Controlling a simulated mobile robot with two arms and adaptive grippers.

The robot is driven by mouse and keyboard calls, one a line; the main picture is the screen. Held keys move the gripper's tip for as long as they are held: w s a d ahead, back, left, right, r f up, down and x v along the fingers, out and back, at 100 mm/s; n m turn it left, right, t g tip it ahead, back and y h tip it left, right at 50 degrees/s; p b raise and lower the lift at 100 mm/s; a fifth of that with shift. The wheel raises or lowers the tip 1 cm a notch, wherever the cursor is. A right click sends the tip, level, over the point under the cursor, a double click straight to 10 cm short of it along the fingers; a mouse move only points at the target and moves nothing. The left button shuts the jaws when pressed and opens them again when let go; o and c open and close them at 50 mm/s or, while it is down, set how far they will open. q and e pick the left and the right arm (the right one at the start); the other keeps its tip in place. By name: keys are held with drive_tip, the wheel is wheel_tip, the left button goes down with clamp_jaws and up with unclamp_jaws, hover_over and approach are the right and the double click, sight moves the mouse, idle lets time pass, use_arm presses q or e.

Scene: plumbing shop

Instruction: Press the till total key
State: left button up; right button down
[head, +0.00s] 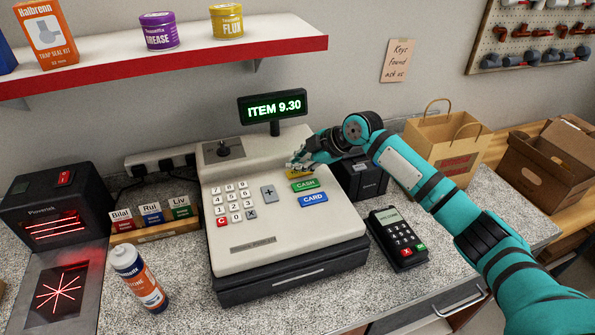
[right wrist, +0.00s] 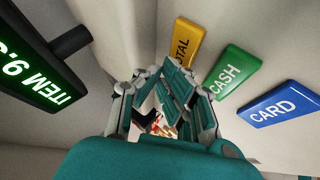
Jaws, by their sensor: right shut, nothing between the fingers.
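The cream till (head: 290,235) stands on the counter, and its display (head: 273,105) reads "ITEM 9.30". The yellow total key (head: 298,174) sits above the green CASH key (head: 305,185) and is partly hidden by my right gripper (head: 297,165). The right gripper is shut and empty, with its fingertips at or just over the yellow key; I cannot tell whether they touch. In the right wrist view the yellow key (right wrist: 183,48) shows the letters "TAL" just beyond the fingers (right wrist: 172,85). My left gripper is out of view.
The blue CARD key (head: 313,199) and number keys (head: 233,203) are close by. A card terminal (head: 398,238) lies right of the till. A spray can (head: 138,279) and a scanner (head: 55,217) stand left. A shelf (head: 180,57) hangs above.

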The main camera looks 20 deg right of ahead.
sight(298, 173)
drive_tip(key=shift+f, duration=0.1)
idle(0.4)
drive_tip(key=shift+f, duration=0.35)
drive_tip(key=shift+f+b, duration=0.15)
drive_tip(key=shift+b, duration=0.15)
drive_tip(key=shift+r+p, duration=0.45)
drive_tip(key=shift+r, duration=0.15)
drive_tip(key=shift+r, duration=0.1)
wheel_tip(298, 173, up, 6)
drive_tip(key=p, duration=0.4)
idle(1.0)
